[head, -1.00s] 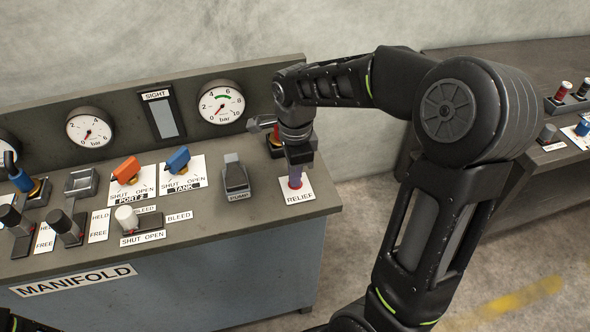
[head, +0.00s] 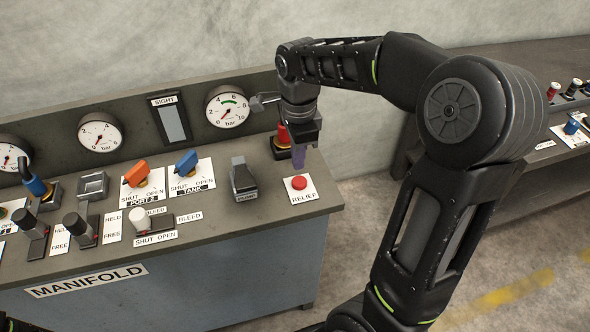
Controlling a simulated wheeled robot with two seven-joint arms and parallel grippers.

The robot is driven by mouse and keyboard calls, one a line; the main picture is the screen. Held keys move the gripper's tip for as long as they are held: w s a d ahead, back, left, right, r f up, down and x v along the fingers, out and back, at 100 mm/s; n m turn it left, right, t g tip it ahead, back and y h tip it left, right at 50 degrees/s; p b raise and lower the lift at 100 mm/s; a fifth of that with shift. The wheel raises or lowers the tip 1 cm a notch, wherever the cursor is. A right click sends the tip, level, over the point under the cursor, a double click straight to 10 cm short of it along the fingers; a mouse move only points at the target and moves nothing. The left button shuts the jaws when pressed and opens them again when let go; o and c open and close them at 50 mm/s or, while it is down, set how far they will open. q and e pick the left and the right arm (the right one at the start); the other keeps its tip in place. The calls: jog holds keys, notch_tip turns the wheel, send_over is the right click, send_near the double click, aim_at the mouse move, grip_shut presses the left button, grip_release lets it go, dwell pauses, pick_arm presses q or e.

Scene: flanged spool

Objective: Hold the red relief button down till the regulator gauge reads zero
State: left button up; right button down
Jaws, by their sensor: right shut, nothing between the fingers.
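The red relief button (head: 299,183) sits on a white plate marked RELIEF at the right end of the manifold bench. My right gripper (head: 298,162) is shut and empty, pointing down just above and behind the button. A gap shows between its fingertips and the button, which is uncovered and stands up from its plate. The right panel gauge (head: 228,106), with a 10 bar scale and a green band, has its red needle at the lower left, about at zero. No label shows which gauge is the regulator's. My left gripper is not in view.
A second red knob (head: 282,138) stands close behind my right gripper. The black pump pedal (head: 243,180) is left of the button. Orange (head: 136,173) and blue (head: 187,164) valve handles are farther left. Another gauge (head: 100,137) reads near zero.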

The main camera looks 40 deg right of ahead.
notch_tip(320, 180, up, 7)
jog(key=shift+w+d, duration=0.15)
jog(key=shift+d, duration=0.15)
jog(key=shift+f, duration=0.1)
dwell(0.4)
